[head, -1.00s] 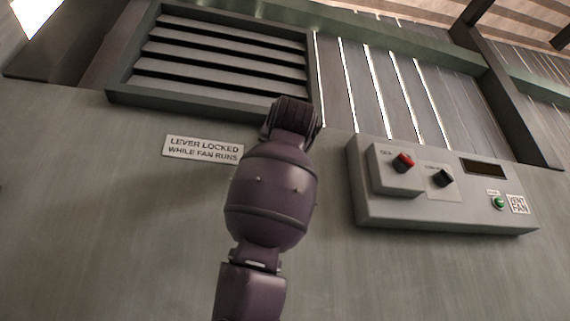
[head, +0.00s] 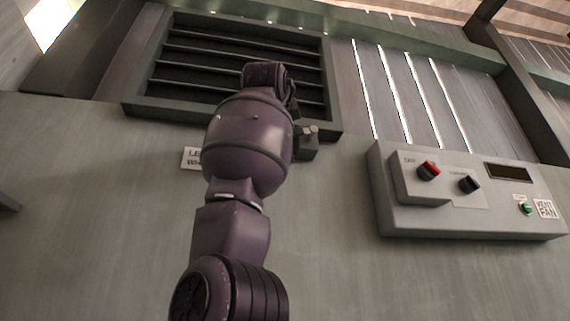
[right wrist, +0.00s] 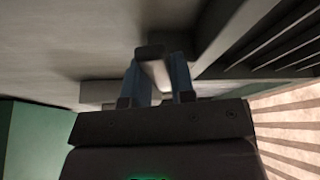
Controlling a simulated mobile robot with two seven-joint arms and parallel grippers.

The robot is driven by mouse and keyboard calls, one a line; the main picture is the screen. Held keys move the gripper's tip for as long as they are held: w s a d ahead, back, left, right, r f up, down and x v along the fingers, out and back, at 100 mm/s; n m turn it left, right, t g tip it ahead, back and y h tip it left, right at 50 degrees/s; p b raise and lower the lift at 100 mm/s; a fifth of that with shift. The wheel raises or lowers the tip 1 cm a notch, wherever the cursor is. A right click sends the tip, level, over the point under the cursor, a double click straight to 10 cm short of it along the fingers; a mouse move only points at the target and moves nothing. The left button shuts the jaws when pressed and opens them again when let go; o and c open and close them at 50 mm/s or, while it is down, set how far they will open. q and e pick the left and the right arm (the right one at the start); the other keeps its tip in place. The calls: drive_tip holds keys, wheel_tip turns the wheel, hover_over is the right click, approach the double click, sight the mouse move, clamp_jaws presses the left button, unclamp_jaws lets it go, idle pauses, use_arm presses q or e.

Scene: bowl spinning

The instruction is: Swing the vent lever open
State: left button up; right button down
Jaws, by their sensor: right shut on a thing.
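The vent (head: 168,60) is a dark green frame with slats high on the wall. Its slats now show as thin edges with wide dark gaps between them. In the right wrist view my right gripper (right wrist: 155,88) is shut on the grey bar of the lever (right wrist: 153,68), with a finger on either side. In the head view my right arm rises up the middle to the vent's lower edge and hides the gripper and most of the lever. A small dark bracket (head: 306,148) shows just right of the arm, below the vent frame. My left gripper is not in view.
A grey control panel (head: 400,217) at the right carries a red-marked knob (head: 428,171), a black knob (head: 469,184), a dark display (head: 508,171) and a green button (head: 526,208). My arm covers most of the white sign (head: 190,158). The wall between arm and panel is clear.

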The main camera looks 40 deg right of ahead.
drive_tip(key=shift+a+r+m+g+y, duration=0.1)
drive_tip(key=shift+r+m+g+y, duration=0.35)
drive_tip(key=shift+r+m, duration=1)
drive_tip(key=shift+f+m, duration=0.15)
drive_tip(key=shift+m, duration=0.2)
drive_tip(key=c, duration=1)
unclamp_jaws()
drive_tip(key=shift+o, duration=0.2)
drive_tip(key=shift+a+f, duration=0.1)
drive_tip(key=b+v, duration=0.1)
drive_tip(key=v, duration=0.9)
drive_tip(key=shift+s+a+b, duration=0.15)
drive_tip(key=shift+a+b, duration=0.15)
